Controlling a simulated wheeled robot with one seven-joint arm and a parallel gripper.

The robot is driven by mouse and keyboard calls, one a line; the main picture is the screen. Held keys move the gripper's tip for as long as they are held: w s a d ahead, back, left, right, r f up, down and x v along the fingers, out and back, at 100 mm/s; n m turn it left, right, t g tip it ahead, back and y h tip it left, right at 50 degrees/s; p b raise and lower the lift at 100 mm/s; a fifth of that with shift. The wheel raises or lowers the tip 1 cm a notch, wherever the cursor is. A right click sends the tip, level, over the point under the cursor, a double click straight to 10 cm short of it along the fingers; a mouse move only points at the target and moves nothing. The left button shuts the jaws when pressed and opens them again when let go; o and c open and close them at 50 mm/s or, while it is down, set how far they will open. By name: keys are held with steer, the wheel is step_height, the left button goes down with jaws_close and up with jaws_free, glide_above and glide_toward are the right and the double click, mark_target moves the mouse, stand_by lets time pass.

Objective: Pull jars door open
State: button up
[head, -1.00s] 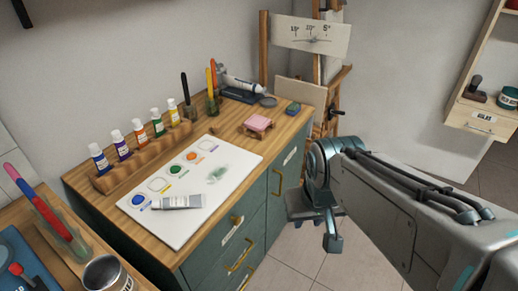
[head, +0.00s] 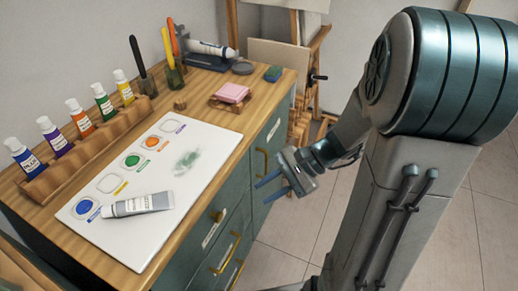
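The green cabinet has a door (head: 272,155) on the right part of its front, beside a stack of drawers. The door has an upright brass handle (head: 260,165) and a pale label (head: 273,129) too small to read, so I cannot confirm it says jars. The door looks closed, flush with the front. My gripper (head: 261,194) is in front of the door, near the handle and slightly below it in the picture. Its two blue fingers are apart with nothing between them. It does not appear to touch the handle. The door's lower part is partly hidden by my gripper.
Left of the door are drawers with brass pulls (head: 225,258). The wooden top (head: 60,200) holds a white palette board (head: 150,235), a paint tube (head: 138,204), several paint bottles, brush jars and a pink block (head: 232,93). An easel (head: 313,50) stands behind. The tiled floor at right is clear.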

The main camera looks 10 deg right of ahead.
steer(key=w+d+f+m+t+y+b, duration=0.4)
steer(key=w+d+f+m+t+b, duration=0.15)
steer(key=w+f+m, duration=0.2)
steer(key=m+t+h+b, duration=0.2)
steer(key=m+t+b, duration=0.1)
steer(key=m+t, duration=0.5)
glide_toward(266, 160)
steer(key=x, duration=1)
steer(key=shift+w+f+b, duration=0.3)
steer(key=shift+f+b, duration=0.1)
steer(key=shift+d, duration=0.1)
jaws_close()
